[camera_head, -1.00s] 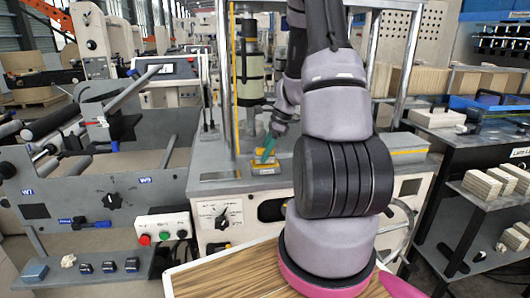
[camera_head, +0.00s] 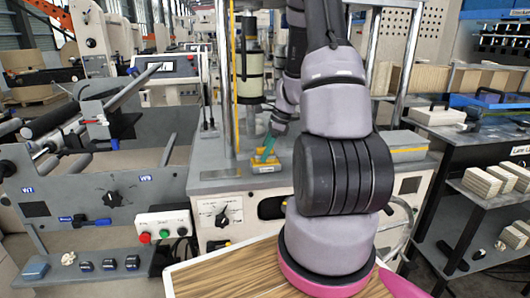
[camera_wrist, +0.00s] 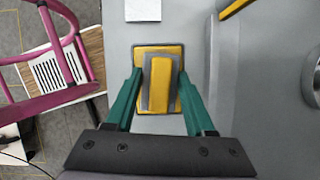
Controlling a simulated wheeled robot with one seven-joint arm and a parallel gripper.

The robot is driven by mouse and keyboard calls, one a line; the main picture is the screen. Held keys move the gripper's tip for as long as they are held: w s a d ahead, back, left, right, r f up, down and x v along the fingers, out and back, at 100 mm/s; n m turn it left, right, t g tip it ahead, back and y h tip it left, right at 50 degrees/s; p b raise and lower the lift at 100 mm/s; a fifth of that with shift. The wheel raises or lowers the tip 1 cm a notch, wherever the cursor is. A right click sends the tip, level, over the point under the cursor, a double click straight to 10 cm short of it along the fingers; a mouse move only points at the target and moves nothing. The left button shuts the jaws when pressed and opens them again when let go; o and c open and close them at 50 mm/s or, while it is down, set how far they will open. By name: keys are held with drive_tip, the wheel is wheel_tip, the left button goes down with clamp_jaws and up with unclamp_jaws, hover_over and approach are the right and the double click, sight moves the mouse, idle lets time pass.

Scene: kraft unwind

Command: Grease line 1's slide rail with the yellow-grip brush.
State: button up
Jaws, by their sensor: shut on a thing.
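My gripper (camera_wrist: 160,98) has green fingers on either side of a yellow grip (camera_wrist: 160,82), and is shut on it. A grey part of the held piece shows around the grip. Bristles are hidden. I cannot pick out line 1's slide rail with certainty.
A white label (camera_wrist: 143,10) lies on the grey top (camera_wrist: 205,25). A grey-and-yellow bar (camera_head: 408,150) lies farther right on the machine. A frame post (camera_head: 229,80) stands left of my gripper. A dark shelf with wooden blocks (camera_head: 482,182) is at right. A pink chair (camera_wrist: 45,100) shows at left.

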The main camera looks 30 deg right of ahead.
idle(0.4)
drive_tip(key=shift+r, duration=3.5)
